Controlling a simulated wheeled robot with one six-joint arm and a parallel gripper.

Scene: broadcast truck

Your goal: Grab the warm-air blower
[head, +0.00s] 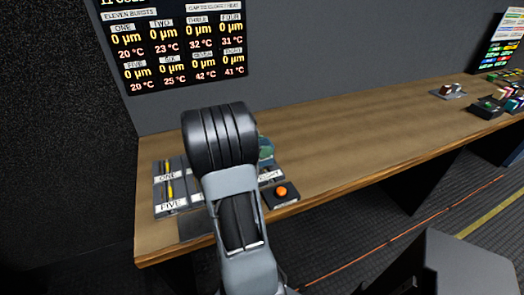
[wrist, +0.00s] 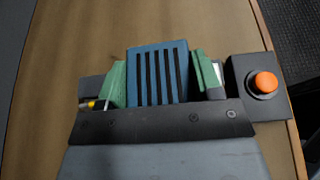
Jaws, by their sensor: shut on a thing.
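The warm-air blower (wrist: 157,72) is a blue block with dark slots in its face, seen in the middle of the wrist view. My gripper (wrist: 160,78) has one green finger on each side of it and is shut on it. The lower part of the blower is hidden behind the dark gripper body. In the head view my arm hides the blower, and only a small green part of my gripper (head: 265,150) shows to the right of the arm.
A box with an orange button (head: 281,191) stands close by, right of my gripper in the wrist view (wrist: 266,82). A slider panel (head: 168,180) lies left. A display (head: 178,45) hangs behind.

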